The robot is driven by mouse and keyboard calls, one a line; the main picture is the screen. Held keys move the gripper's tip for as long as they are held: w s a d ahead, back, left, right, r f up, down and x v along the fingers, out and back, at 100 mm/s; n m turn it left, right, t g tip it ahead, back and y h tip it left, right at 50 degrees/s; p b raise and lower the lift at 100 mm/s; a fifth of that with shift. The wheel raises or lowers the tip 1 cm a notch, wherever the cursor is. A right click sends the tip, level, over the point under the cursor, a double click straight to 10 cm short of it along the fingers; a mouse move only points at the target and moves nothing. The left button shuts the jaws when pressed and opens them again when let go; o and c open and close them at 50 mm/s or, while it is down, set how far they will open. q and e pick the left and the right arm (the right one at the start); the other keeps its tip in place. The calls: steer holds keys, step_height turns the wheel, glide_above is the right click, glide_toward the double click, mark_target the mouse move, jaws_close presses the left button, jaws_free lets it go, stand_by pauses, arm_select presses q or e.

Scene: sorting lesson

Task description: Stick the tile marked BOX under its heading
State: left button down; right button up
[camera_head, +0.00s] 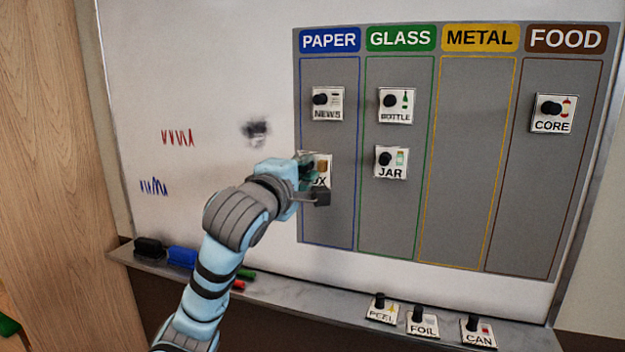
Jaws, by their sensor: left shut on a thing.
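The tile marked BOX (323,166) is at the board in the blue-outlined PAPER column, below the NEWS tile (327,104). Its lettering is partly hidden by my left gripper (312,183), and only the end of the word shows. My left gripper is shut on this tile from the left side. The blue PAPER heading (330,40) is at the top of that column. I cannot tell whether the tile's back touches the board. My right gripper is not in view.
The GLASS column holds BOTTLE (396,106) and JAR (390,162). CORE (553,113) is under FOOD, and the METAL column (466,160) is bare. PEEL (382,308), FOIL (422,321) and CAN (478,332) rest on the ledge (310,298). Markers (182,257) lie at its left.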

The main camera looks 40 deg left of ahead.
arm_select(q)
steer(key=shift+w+a+r+p, duration=0.3)
steer(key=shift+w+a+p, duration=0.1)
steer(key=shift+w+a, duration=0.1)
steer(key=p+x, duration=0.2)
steer(key=x, duration=0.5)
steer(key=shift+w+f, duration=0.1)
steer(key=shift+w, duration=0.05)
stand_by(0.5)
steer(key=c, duration=1.5)
jaws_free()
steer(key=shift+o, duration=0.7)
steer(key=o, duration=0.4)
